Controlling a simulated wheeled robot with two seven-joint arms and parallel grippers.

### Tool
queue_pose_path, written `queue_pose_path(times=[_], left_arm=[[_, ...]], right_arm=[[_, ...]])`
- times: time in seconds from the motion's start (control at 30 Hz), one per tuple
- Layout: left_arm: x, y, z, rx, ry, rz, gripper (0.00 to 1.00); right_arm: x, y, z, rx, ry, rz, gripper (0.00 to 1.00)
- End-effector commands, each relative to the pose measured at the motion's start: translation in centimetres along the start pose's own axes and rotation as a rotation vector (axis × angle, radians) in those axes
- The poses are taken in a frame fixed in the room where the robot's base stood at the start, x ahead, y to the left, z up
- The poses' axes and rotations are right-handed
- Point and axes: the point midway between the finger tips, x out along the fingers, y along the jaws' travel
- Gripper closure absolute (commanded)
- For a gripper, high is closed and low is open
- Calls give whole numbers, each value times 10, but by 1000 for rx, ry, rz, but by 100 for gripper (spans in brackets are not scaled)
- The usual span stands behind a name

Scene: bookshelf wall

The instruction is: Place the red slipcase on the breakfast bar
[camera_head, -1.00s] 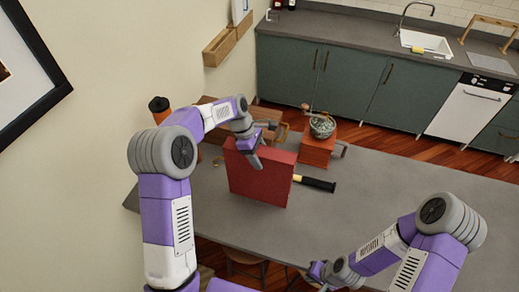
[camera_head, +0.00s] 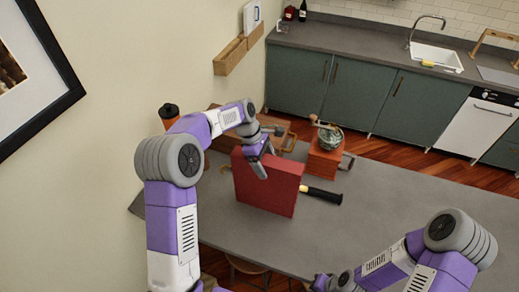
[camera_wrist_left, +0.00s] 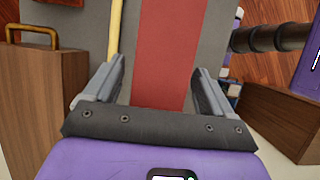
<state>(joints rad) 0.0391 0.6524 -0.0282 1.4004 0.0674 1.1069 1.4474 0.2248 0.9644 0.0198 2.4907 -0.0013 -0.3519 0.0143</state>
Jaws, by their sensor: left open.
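The red slipcase (camera_head: 265,190) stands upright on the grey breakfast bar (camera_head: 400,215). My left gripper (camera_head: 259,167) is at its upper edge in the head view. In the left wrist view the slipcase (camera_wrist_left: 166,45) shows as a red strip between the two fingers of the left gripper (camera_wrist_left: 158,75), which are open with a gap on each side. My right gripper (camera_head: 320,283) is low at the bottom edge of the head view, away from the slipcase; its fingers are too small to read.
A black-handled tool (camera_head: 322,195) lies right of the slipcase. A grinder with a wooden base (camera_head: 324,160) and wooden boxes stand behind. An orange bottle (camera_head: 168,113) is at the left by the wall. The bar's right side is clear.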

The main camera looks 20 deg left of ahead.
Motion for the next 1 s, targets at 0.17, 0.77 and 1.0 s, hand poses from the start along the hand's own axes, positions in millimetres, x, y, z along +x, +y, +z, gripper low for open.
queue_pose_path(times=[0.17,0.77,1.0], left_arm=[[-40,1,0,1,0,7,16],[-106,0,0,1,-1,1,16],[-106,0,0,1,0,1,16]], right_arm=[[2,1,0,0,0,0,100],[1,0,0,0,0,0,100],[1,0,0,0,0,0,100]])
